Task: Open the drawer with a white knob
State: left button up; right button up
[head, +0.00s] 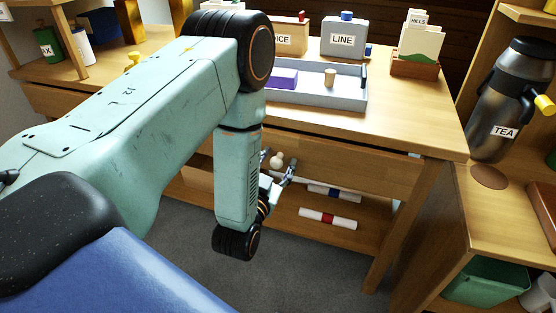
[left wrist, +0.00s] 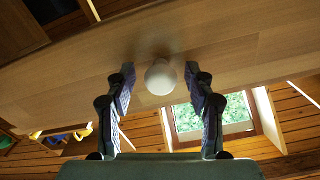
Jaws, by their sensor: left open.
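The white knob (head: 277,160) sits on the wooden drawer front (head: 350,168) under the tabletop, and the drawer looks shut. In the left wrist view the round knob (left wrist: 160,77) stands out from the drawer front (left wrist: 60,85), in the middle between my fingertips. My left gripper (head: 279,164) is open, with one finger on each side of the knob. In the left wrist view gaps show between the knob and both fingers of the left gripper (left wrist: 160,80). My right gripper is not in view.
A grey tray (head: 345,98) with a purple block (head: 283,79) stands on the tabletop above. A lower shelf (head: 320,229) holds rolled papers (head: 328,218). A side bench (head: 510,215) with a TEA flask (head: 508,105) stands at right. The floor in front is clear.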

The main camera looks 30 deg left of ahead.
pick_arm(q)
jog(key=shift+w+a+f, duration=0.1)
jog(key=shift+c, duration=0.9)
jog(key=c, duration=0.5)
grip_shut()
